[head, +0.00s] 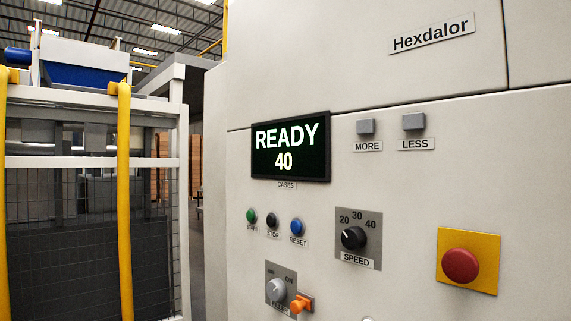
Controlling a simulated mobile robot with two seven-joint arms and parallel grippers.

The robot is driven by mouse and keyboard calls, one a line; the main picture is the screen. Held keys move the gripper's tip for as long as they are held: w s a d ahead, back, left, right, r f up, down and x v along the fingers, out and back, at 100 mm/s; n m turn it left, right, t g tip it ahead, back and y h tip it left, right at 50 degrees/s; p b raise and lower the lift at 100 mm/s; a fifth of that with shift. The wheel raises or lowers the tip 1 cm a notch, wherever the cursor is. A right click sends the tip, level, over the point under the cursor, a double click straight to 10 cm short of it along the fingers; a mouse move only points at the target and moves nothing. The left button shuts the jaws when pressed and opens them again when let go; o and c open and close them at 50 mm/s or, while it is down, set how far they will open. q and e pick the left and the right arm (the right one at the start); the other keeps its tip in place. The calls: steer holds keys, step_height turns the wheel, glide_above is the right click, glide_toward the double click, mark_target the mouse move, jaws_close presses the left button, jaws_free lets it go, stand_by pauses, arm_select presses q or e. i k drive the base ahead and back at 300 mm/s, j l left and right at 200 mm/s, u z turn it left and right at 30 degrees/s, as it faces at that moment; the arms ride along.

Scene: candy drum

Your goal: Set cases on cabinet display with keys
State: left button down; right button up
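In the head view the cabinet (400,185) fills the right side. Its cases display (290,147) reads "READY" over "40", with the label "CASES" below it. The grey MORE key (366,127) and the grey LESS key (414,121) sit side by side to the right of the display, each above its label. Neither of my grippers is in view.
Below the display are a green button (251,216), a black STOP button (272,220), a blue RESET button (297,227) and a SPEED knob (354,238). A red mushroom button (460,266) sits lower right. Yellow posts (124,200) and mesh guarding stand left.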

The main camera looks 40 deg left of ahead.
mark_target(364, 126)
steer(key=k+l+u, duration=0.55)
steer(key=k, duration=0.15)
steer(key=k+l+u, duration=0.15)
steer(key=k+u, duration=0.15)
steer(key=k, duration=0.1)
